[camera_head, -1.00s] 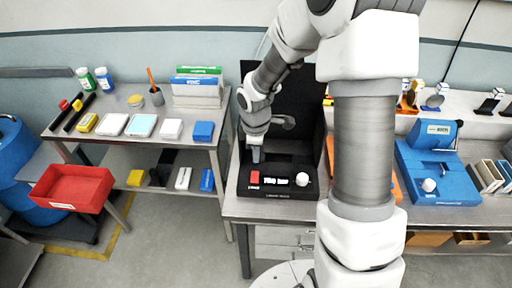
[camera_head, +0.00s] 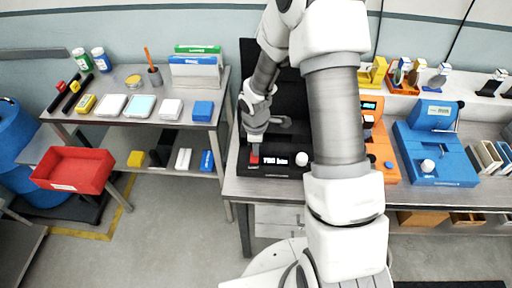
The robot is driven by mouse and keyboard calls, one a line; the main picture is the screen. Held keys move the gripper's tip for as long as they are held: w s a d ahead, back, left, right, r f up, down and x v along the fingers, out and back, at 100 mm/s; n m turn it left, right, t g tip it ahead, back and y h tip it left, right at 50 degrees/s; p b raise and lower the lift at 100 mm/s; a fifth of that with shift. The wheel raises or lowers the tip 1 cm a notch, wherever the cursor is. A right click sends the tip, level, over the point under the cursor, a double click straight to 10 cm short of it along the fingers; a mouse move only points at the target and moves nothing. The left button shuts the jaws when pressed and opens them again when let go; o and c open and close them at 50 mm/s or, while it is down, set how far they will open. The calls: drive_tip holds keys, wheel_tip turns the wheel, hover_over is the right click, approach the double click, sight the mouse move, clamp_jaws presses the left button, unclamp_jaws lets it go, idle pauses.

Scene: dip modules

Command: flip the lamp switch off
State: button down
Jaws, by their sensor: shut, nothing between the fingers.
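A black device (camera_head: 275,172) stands on the grey bench, with a tall black panel behind it. On its front left is a red switch (camera_head: 254,159). A lit white label or display is in its middle, and a white round knob (camera_head: 302,158) is at its right. My gripper (camera_head: 254,149) is shut and empty, pointing down at the red switch. Its tips overlap the back of the switch in this view. I cannot tell whether they touch it, or which way the switch is set.
My arm hides part of the bench right of the device. An orange device (camera_head: 386,165) and a blue device (camera_head: 440,172) stand farther right. A side table (camera_head: 140,112) with boxes and bottles is at the left, and a red bin (camera_head: 75,168) sits beside it.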

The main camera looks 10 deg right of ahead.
drive_tip(key=shift+w+f+b, duration=0.1)
drive_tip(key=shift+f+b, duration=0.25)
drive_tip(key=shift+f, duration=0.1)
drive_tip(key=shift+r, duration=0.3)
drive_tip(key=shift+f, duration=0.1)
drive_tip(key=shift+s, duration=0.2)
drive_tip(key=shift+s+a, duration=0.2)
drive_tip(key=shift+s, duration=0.45)
drive_tip(key=shift+r, duration=0.25)
drive_tip(key=shift+r+p, duration=0.2)
drive_tip(key=shift+p, duration=0.1)
wheel_tip(320, 180, up, 13)
drive_tip(key=s+p, duration=0.1)
drive_tip(key=p, duration=0.1)
drive_tip(key=shift+s+a+r, duration=0.2)
drive_tip(key=shift+s+a, duration=0.1)
